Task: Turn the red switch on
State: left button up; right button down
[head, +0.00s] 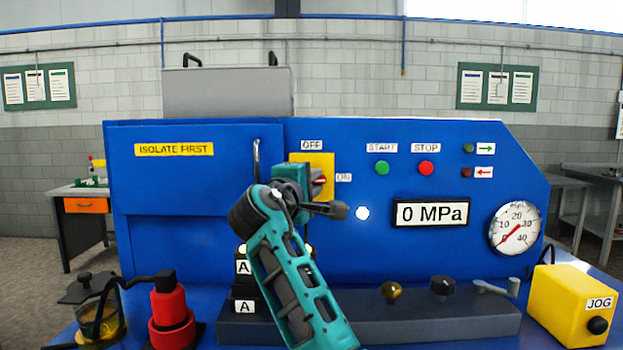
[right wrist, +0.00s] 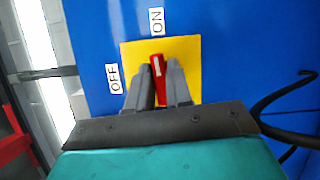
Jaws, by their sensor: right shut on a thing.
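The red switch (head: 319,181) sits on a yellow plate (head: 326,162) on the blue panel, with OFF above it and ON to its right. Its white mark points right, toward ON. In the right wrist view, the red switch handle (right wrist: 158,68) stands between the two grey fingers of my right gripper (right wrist: 160,84) and points up toward the ON label (right wrist: 157,21). The OFF label (right wrist: 113,79) is at its left. My right gripper is shut on the handle; it partly hides the switch in the head view. My left gripper is not in view.
A vertical handle (head: 257,160) is left of the switch. START (head: 382,168) and STOP (head: 426,168) buttons, a 0 MPa display (head: 431,213) and a gauge (head: 515,228) are to the right. A grey ledge (head: 440,328) with several knobs and a yellow JOG box (head: 570,300) stand below.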

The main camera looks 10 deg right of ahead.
jog(key=shift+m, duration=0.5)
jog(key=c, duration=1.1)
grip_release()
